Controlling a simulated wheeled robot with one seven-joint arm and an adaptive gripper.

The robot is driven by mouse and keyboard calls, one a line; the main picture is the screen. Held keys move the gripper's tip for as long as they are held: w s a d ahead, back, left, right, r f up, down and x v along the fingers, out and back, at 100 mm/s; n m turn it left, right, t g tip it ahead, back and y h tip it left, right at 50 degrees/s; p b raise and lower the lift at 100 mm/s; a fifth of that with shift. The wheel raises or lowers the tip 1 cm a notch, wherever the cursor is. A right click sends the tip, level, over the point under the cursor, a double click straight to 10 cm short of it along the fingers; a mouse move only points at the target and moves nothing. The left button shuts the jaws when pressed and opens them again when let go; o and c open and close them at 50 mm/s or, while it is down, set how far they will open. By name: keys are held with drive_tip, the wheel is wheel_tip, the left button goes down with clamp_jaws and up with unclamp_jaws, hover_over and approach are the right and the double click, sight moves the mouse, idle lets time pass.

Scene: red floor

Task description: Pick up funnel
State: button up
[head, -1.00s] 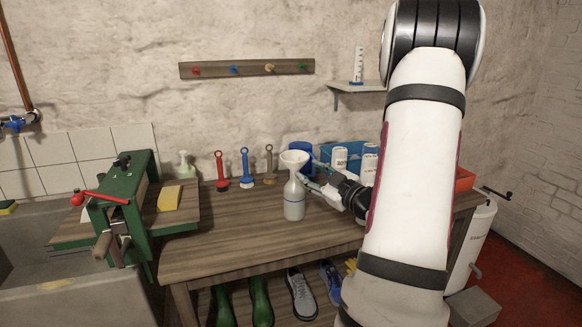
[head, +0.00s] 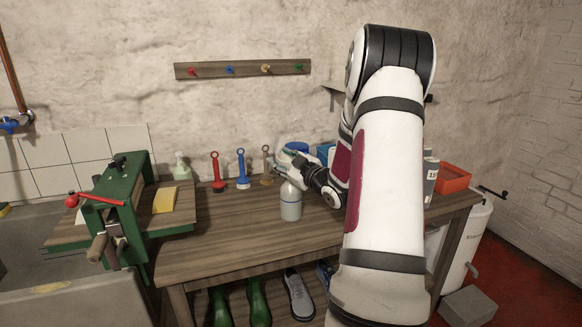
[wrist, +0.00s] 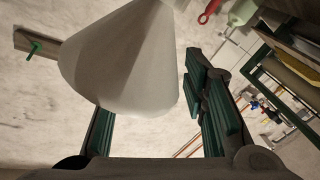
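The funnel (wrist: 120,60) is a pale grey-white cone in the wrist view, its wide rim toward the picture's bottom and its narrow end cut off at the top. My gripper (wrist: 155,105) has its green-padded fingers spread wide. The funnel overlaps the left finger and lies close to the right one; I cannot tell whether either touches it. In the head view my gripper (head: 284,168) is at the top of the white bottle (head: 291,202), which stands on the wooden table.
The wooden table (head: 225,240) is clear in front of the bottle. Red (head: 217,180) and blue (head: 242,178) long-handled tools stand behind left. A green press (head: 122,205) is at the left. A red-orange bin (head: 453,177) is at the right end.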

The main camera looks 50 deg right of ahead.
clamp_jaws()
idle(0.4)
